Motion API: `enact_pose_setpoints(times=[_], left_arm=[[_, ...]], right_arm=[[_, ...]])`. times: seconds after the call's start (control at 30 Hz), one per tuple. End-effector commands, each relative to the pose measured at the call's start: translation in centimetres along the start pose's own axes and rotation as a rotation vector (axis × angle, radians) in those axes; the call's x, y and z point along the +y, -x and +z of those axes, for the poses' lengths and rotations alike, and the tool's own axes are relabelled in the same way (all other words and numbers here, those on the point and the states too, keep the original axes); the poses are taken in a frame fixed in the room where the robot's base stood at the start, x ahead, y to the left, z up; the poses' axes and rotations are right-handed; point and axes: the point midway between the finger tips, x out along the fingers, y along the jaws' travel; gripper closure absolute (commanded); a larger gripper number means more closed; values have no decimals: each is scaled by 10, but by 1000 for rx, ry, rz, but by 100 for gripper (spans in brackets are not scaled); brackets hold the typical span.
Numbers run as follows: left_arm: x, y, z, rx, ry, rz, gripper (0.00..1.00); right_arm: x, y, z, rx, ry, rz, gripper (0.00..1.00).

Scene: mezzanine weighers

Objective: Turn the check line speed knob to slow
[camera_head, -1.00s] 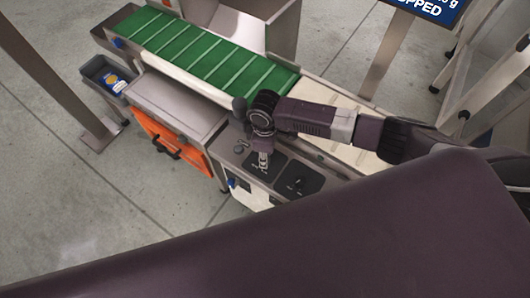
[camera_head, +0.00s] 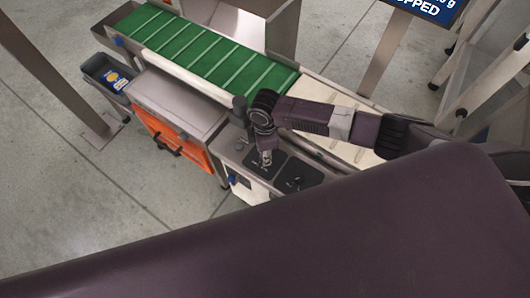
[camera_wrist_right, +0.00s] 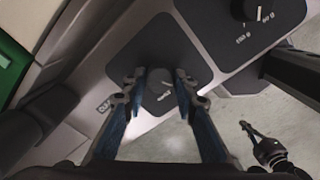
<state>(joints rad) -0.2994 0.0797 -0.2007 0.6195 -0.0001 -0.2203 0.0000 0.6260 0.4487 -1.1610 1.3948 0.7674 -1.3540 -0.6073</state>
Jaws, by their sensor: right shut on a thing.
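The check line control panel shows two dark knob plates. My right gripper (camera_head: 266,159) points down onto the nearer-left plate in the head view. In the right wrist view my right gripper (camera_wrist_right: 158,88) has a finger on each side of a round dark knob (camera_wrist_right: 159,97), shut on it. A pale pointer mark on the knob points up and slightly right there. A label beside this knob is partly covered and hard to read. What looks like my left gripper (camera_wrist_right: 266,147) shows small at the lower right of the wrist view; its jaws are unclear.
A second knob (camera_head: 297,181) sits on the adjacent plate, marked in grams in the wrist view (camera_wrist_right: 244,10).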

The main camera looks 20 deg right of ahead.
Motion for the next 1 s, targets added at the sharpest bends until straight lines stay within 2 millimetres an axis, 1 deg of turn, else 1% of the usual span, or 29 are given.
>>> enact_pose_setpoints(times=[0.17,0.2,0.33,0.6,0.73,0.87,1.0], left_arm=[[0,0,0,0,0,0,100],[0,0,0,-1,0,0,100],[0,0,0,-1,0,0,100],[-1,0,2,-2,1,-1,100],[-1,0,2,-2,1,-1,100],[-1,0,1,-1,1,-1,100],[0,0,1,0,1,0,100]], right_arm=[[1,1,0,0,2,3,98],[1,1,0,0,2,3,70],[1,1,0,0,1,2,56],[0,1,0,0,0,1,56],[1,8,0,2,0,3,56],[2,28,0,1,0,5,56],[2,60,0,2,1,5,56]])
